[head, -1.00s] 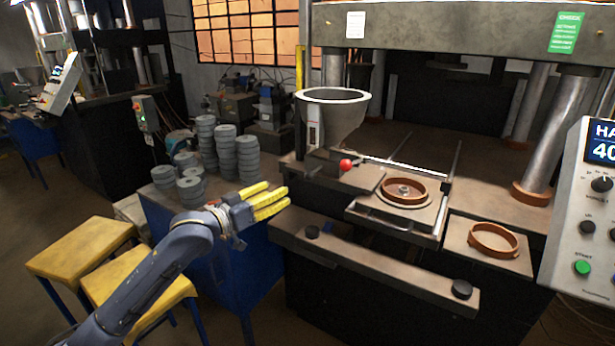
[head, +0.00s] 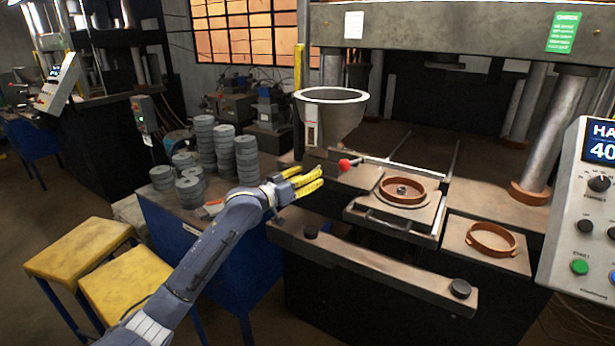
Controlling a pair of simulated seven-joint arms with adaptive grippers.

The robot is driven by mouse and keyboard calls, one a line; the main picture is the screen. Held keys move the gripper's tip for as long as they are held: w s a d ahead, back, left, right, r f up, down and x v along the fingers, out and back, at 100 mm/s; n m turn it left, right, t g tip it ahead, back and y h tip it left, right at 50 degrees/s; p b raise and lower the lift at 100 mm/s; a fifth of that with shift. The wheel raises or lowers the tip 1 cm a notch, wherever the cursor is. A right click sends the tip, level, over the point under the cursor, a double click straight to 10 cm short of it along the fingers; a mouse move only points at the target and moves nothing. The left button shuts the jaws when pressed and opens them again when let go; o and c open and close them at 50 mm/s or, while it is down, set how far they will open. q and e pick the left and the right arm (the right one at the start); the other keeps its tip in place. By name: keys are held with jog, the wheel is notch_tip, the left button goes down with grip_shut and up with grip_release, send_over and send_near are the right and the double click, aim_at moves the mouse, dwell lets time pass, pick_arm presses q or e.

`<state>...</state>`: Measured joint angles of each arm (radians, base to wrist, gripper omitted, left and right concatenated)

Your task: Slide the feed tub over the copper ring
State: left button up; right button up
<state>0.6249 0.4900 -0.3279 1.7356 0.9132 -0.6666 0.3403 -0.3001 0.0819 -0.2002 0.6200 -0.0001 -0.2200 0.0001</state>
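The feed tub (head: 322,160) appears to be the low, dark metal box below the pale hopper, left of the press plate. A copper ring (head: 403,190) lies flat on the round plate in the middle of the press, to the right of the tub and apart from it. My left gripper (head: 317,180), with yellow fingers, is in the air in front of and slightly left of the tub, with nothing seen in it. My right gripper is not in view.
A red knob (head: 345,164) stands beside the tub. A second copper-coloured ring (head: 492,240) lies on the right side plate. Stacks of grey discs (head: 222,150) stand on the blue bench at left. A front bar (head: 370,265) crosses before the press; a control panel (head: 590,215) stands at right.

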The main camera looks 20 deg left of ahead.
pick_arm(q)
jog(key=shift+w, duration=0.1)
jog(key=shift+c, duration=0.4)
grip_shut()
